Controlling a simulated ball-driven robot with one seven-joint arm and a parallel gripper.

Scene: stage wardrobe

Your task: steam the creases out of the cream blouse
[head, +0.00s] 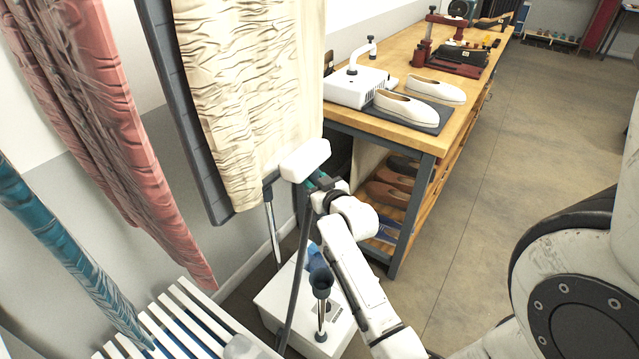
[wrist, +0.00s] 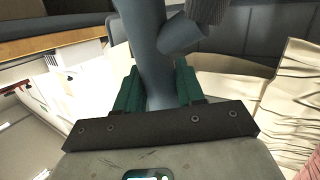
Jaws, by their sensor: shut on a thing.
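The cream blouse (head: 235,85) hangs against a dark grey board at the upper left of the head view, with many creases across its front. Its right side strip looks smoother. It also shows at the right of the wrist view (wrist: 299,88). The white steamer head (head: 306,159) is by the blouse's lower right edge; I cannot tell whether it touches. My gripper (head: 322,184) is shut on the steamer's grey handle (wrist: 154,60), which lies between the green fingers in the wrist view. The white steamer base (head: 270,300) stands on the floor below, with a dark hose rising from it.
A pink garment (head: 95,110) and a teal one (head: 70,265) hang at the left above a white slatted rack (head: 190,325). A wooden workbench (head: 400,125) with white shoes (head: 405,108) stands to the right, with shoes on its lower shelf.

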